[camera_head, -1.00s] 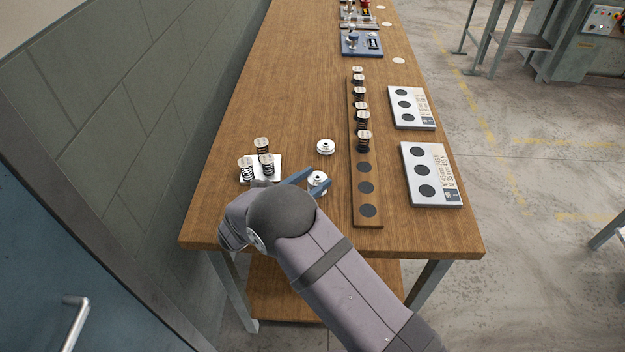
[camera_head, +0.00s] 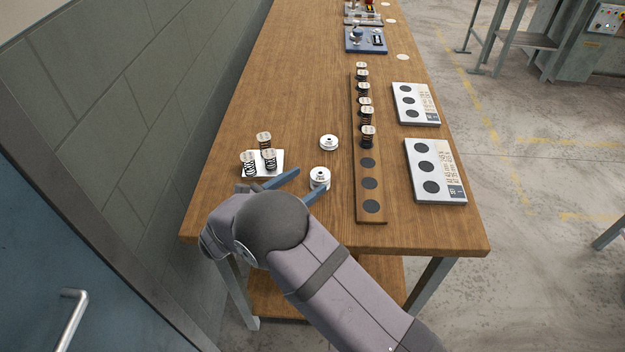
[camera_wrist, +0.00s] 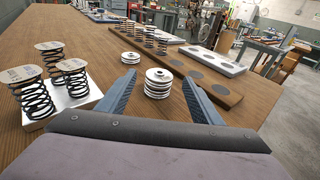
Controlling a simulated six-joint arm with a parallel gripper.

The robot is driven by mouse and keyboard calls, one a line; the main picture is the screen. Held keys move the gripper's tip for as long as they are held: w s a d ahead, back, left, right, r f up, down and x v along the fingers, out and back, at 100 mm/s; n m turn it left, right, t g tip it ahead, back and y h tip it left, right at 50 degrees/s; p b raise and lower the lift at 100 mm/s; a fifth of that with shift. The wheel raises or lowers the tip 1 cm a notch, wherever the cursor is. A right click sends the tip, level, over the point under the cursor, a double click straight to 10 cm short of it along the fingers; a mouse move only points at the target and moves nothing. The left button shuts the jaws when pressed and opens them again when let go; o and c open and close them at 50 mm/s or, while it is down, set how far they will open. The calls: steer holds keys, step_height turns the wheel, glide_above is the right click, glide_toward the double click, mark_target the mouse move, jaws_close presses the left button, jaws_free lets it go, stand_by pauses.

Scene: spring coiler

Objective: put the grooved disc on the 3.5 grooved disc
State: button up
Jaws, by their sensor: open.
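Two silvery grooved pieces stand on the table. The near one (camera_head: 320,178) looks like two grooved discs stacked flat, upright and level; it also shows in the wrist view (camera_wrist: 158,82). The other, lower grooved disc (camera_head: 329,142) stands apart behind it, and behind to the left in the wrist view (camera_wrist: 131,58). Their marks are too small to read. My gripper (camera_head: 311,180) is open, with its blue fingers (camera_wrist: 158,78) on either side of the near stack and a gap to each side. It holds nothing.
A white plate (camera_head: 277,158) with three black springs stands close to the left finger. A wooden strip (camera_head: 371,219) with dark round spots and a row of springs lies to the right. Two pale boards (camera_head: 450,190) (camera_head: 433,120) lie farther right. The front table edge is close.

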steer(key=b+v, duration=0.1)
steer(key=v, duration=0.6)
steer(key=shift+s+b, duration=0.1)
steer(key=shift+b, duration=0.25)
